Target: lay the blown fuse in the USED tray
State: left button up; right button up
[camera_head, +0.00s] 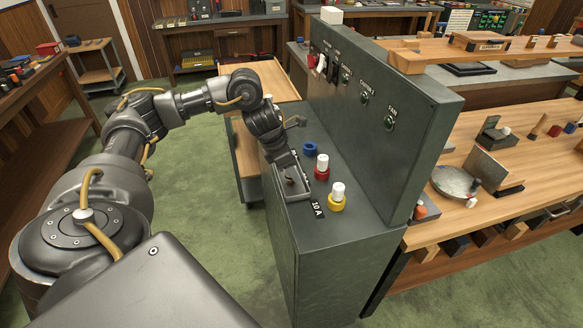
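My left gripper (291,184) points down over the ledge of the dark green console (352,225), just left of the fuse holders. Whether its fingers are open or shut, and whether anything is between them, is too small and dark to tell. A blue holder ring (309,149) shows no white fuse in it. A red holder (321,171) and a yellow holder (336,203) each have a white fuse body standing upright. A "10 A" label (318,211) lies by the yellow one. I cannot make out a blown fuse or a tray marked USED. My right gripper is out of view.
The console's upright panel (385,110), with switches and a FAN label, rises right behind the holders. A wooden bench (465,215) with a round metal dish (455,181) and tools stands to the right. A wooden top (262,84) lies behind my arm. Green floor is open left of the console.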

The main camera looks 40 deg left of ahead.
pick_arm(q)
jog(key=shift+o, duration=0.2)
jog(key=shift+r, duration=0.15)
jog(key=shift+s+r, duration=0.1)
jog(key=shift+r, duration=0.1)
jog(key=p+v, duration=0.2)
jog(key=v, duration=0.9)
jog(key=shift+r, duration=0.2)
jog(key=shift+s, duration=0.1)
